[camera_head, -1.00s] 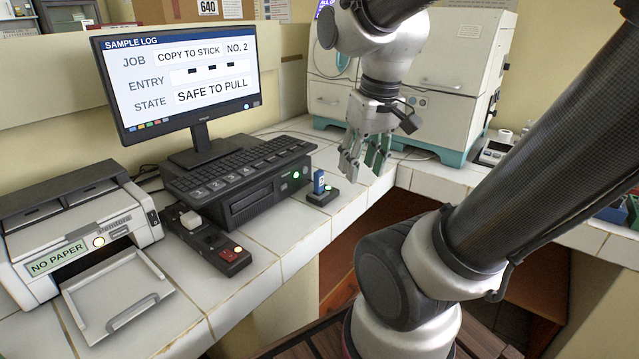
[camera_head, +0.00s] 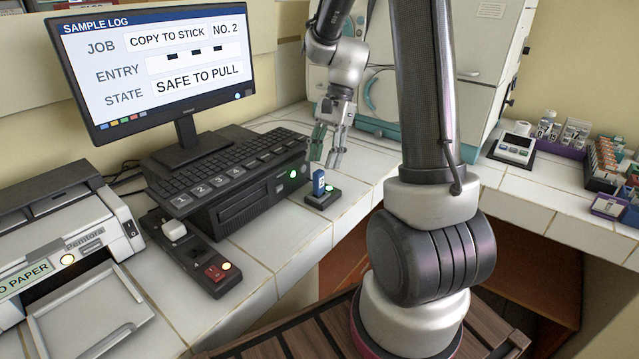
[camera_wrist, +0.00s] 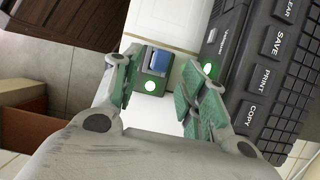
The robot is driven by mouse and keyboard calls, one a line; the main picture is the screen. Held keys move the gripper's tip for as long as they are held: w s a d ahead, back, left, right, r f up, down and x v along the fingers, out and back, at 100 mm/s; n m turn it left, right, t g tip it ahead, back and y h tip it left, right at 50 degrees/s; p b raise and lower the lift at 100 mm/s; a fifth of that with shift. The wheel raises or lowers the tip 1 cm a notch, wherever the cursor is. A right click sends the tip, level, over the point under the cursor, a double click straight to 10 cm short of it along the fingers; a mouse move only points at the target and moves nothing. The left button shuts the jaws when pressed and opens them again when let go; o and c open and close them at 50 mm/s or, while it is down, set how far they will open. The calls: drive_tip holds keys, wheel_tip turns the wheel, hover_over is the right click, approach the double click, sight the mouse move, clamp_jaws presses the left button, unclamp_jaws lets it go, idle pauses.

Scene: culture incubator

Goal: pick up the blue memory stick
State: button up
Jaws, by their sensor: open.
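The blue memory stick (camera_head: 319,182) stands upright in a small dark dock (camera_head: 329,196) with a lit green light, on the white tiled bench. The stick also shows in the wrist view (camera_wrist: 158,61), seen from above between the fingertips and beyond them. My gripper (camera_head: 327,150) is open and empty, behind and a little above the stick, fingers pointing down. In the wrist view my gripper's two green-padded fingers (camera_wrist: 158,95) are spread apart, with the dock nearer the left finger. The monitor (camera_head: 160,75) reads "COPY TO STICK NO. 2" and "SAFE TO PULL".
A computer with a keyboard (camera_head: 230,165) stands left of the dock, close to a finger in the wrist view. A switch box (camera_head: 190,250) and printer (camera_head: 60,260) are further left. A white incubator (camera_head: 475,65) stands behind. Tiles right of the dock are clear.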

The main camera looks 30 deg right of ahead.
sight(320, 170)
drive_tip(key=x, duration=0.6)
drive_tip(key=shift+f, duration=0.1)
drive_tip(key=c, duration=0.9)
